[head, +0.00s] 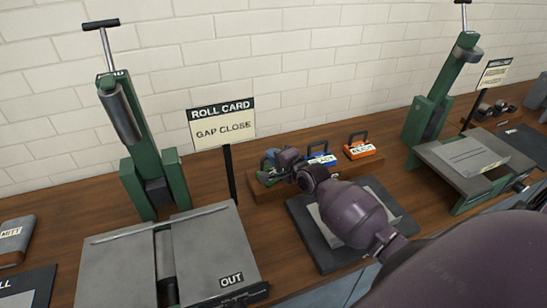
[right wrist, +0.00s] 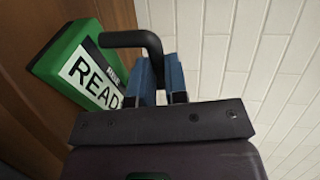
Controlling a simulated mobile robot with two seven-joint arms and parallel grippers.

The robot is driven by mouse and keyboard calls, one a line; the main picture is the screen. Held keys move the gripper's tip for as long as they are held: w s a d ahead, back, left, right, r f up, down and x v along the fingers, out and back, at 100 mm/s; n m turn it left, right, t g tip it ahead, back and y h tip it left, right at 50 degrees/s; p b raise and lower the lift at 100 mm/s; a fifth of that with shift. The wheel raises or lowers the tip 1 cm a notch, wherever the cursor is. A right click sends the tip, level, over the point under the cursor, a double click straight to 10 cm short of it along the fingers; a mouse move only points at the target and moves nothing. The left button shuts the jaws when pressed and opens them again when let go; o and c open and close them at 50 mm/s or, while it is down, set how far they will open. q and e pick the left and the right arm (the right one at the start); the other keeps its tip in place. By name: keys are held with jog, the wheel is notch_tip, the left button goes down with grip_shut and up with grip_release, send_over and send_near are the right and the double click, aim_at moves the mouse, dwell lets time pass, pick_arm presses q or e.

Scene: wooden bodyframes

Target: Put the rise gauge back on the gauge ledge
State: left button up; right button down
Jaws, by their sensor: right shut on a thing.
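The rise gauge is a green block with a black bent handle and a white label reading "READ…", the rest hidden; it shows in the right wrist view (right wrist: 62,58). My right gripper (right wrist: 160,80) is shut on its handle. I cannot tell whether the gauge touches the ledge. My left gripper is not in view.
A blue gauge (head: 322,160) and an orange gauge (head: 362,151) stand on the ledge to the right. A "Roll card" sign (head: 222,124) stands left of the ledge. Green roller stands are at left (head: 145,150) and right (head: 432,110). A dark mat (head: 310,235) lies in front.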

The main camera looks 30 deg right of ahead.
jog(key=c, duration=1.1)
grip_release()
jog(key=shift+c, duration=0.2)
jog(key=p+v, duration=0.1)
jog(key=v, duration=1.1)
jog(key=shift+r, duration=0.1)
